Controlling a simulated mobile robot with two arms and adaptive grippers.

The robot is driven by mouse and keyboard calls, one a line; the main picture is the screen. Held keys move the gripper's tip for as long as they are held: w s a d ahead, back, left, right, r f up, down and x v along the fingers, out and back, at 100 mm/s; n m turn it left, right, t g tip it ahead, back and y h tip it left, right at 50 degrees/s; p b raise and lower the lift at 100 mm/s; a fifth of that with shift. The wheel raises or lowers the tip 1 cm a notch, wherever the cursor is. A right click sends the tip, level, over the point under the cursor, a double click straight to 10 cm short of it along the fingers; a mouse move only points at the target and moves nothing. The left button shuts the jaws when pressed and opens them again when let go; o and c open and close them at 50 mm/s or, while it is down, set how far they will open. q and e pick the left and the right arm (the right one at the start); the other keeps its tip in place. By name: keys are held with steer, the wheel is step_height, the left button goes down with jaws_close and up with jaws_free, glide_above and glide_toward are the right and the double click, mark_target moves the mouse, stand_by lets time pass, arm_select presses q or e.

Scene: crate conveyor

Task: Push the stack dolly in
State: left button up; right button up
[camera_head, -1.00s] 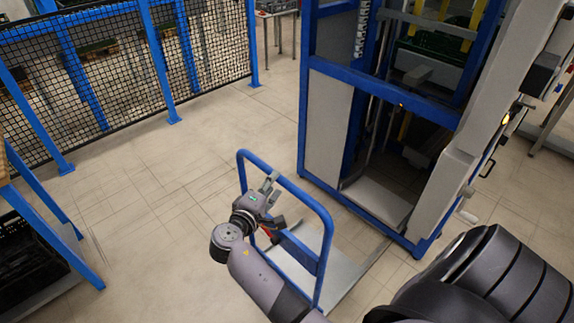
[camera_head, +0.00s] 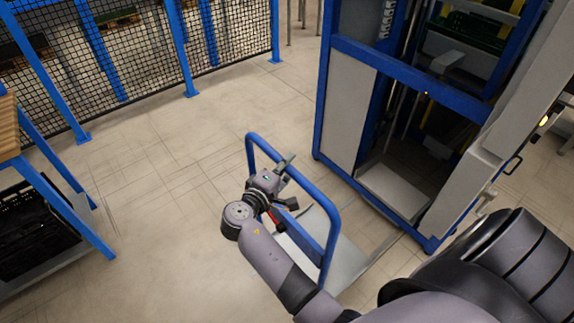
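The stack dolly has a blue tubular handle frame (camera_head: 328,245) and a flat pale grey platform (camera_head: 347,262). It stands on the floor in the middle of the head view, just in front of the tall blue-framed machine (camera_head: 345,115). My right gripper (camera_head: 287,182) is at the dolly's upper handle bar. Its fingers are spread apart, one on the far side of the bar and one below it on the near side. I cannot tell whether they touch the bar. The arm hides part of the frame and platform. My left gripper is not in view.
The machine's lower bay has a light floor plate (camera_head: 393,190) and a dark interior. A black mesh fence with blue posts (camera_head: 183,50) runs along the back left. A blue-legged rack (camera_head: 65,180) with a black crate (camera_head: 30,235) stands at the left. Floor between them is clear.

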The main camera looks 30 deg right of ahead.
jaws_close()
stand_by(0.4)
steer(key=w+d+b, duration=0.2)
steer(key=d+b, duration=0.1)
steer(key=d, duration=3)
steer(key=shift+w+r, duration=0.15)
steer(key=shift+w, duration=0.15)
steer(key=shift+d+r, duration=0.1)
